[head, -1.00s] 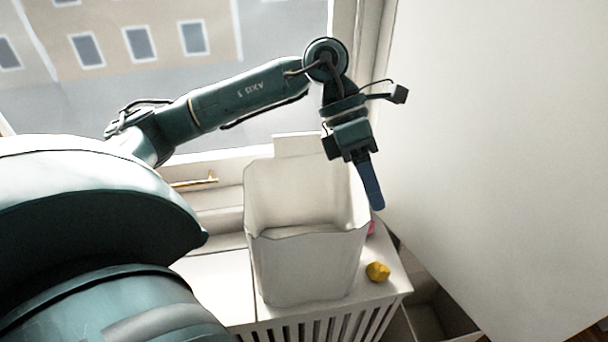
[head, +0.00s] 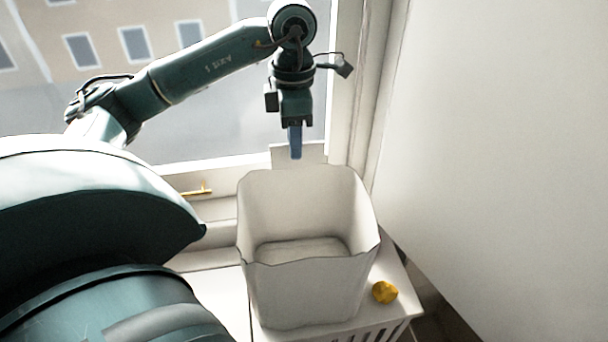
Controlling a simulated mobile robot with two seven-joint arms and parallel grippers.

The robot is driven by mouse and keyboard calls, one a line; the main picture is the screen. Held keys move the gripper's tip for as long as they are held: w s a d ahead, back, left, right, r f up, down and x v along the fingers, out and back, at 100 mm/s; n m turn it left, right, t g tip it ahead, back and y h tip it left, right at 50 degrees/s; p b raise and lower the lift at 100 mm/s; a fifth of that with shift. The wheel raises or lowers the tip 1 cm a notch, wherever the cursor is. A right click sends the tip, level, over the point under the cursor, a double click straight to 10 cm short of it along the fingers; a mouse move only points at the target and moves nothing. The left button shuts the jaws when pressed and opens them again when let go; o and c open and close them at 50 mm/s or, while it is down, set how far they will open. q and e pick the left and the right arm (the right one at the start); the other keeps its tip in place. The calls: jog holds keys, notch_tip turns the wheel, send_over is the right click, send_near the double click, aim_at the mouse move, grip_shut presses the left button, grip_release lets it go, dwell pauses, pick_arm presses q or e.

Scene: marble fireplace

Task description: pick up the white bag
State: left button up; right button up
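The white bag (head: 312,290) stands upright and open-topped on a white slatted radiator cover by the window. It looks empty, with its floor showing inside. A taller flap rises at its back edge. My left gripper (head: 295,155) hangs pointing down over the back rim, in front of that flap in the picture. One blue finger shows edge-on, so the gap between the fingers is hidden. I cannot tell whether it touches the flap. My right gripper is out of view.
A small yellow object (head: 385,292) lies on the cover (head: 398,275) to the right of the bag. The window frame with a brass handle (head: 197,192) is behind on the left. A plain white wall (head: 490,150) stands on the right.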

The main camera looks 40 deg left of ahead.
aim_at(298, 164)
pick_arm(q)
jog(key=f, duration=0.2)
jog(key=f+p, duration=0.1)
jog(key=f, duration=0.2)
jog(key=shift+w+d+f, duration=0.15)
jog(key=shift+w, duration=0.05)
grip_shut()
dwell(0.3)
